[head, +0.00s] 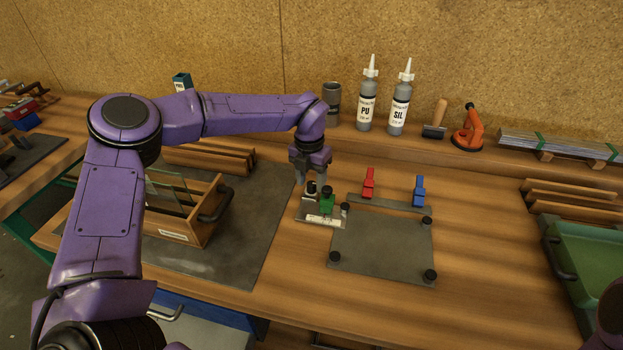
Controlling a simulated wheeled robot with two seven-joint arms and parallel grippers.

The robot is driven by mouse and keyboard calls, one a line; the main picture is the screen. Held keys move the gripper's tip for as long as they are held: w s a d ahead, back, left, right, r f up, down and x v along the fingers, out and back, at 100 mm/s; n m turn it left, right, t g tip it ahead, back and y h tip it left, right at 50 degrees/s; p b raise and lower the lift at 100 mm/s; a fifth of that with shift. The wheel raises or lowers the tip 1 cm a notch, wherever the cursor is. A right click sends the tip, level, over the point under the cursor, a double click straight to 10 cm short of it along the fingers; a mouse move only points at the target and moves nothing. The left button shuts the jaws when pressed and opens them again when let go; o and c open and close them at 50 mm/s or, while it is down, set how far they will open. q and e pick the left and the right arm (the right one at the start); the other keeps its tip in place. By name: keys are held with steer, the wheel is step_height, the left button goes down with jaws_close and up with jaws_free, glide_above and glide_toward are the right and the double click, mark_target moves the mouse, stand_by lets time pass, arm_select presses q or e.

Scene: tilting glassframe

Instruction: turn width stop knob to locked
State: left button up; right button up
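My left gripper (311,178) points down just above a small metal stop plate (309,213) with a printed scale strip. Its fingers look spread, with a gap between them, over a small black knob (312,188) on that plate. I cannot tell whether a finger touches the knob. A green clamp or lever (327,201) stands beside the knob, to its right. The knob's locked or unlocked marking is too small to read. My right gripper is out of view; only a bit of my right arm shows at the lower right edge.
A grey plate (383,246) with black corner knobs lies right of the stop. Red (369,182) and blue (419,191) clamps stand behind it. A wooden box (183,229) holding glass panes is at left. Bottles (367,103) stand behind. Bare table lies right of the plate.

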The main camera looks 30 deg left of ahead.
mark_target(310, 183)
arm_select(q)
step_height(310, 183, up, 11)
steer(key=b, duration=0.1)
steer(key=shift+a+f, duration=0.15)
steer(key=shift+f, duration=0.05)
stand_by(0.4)
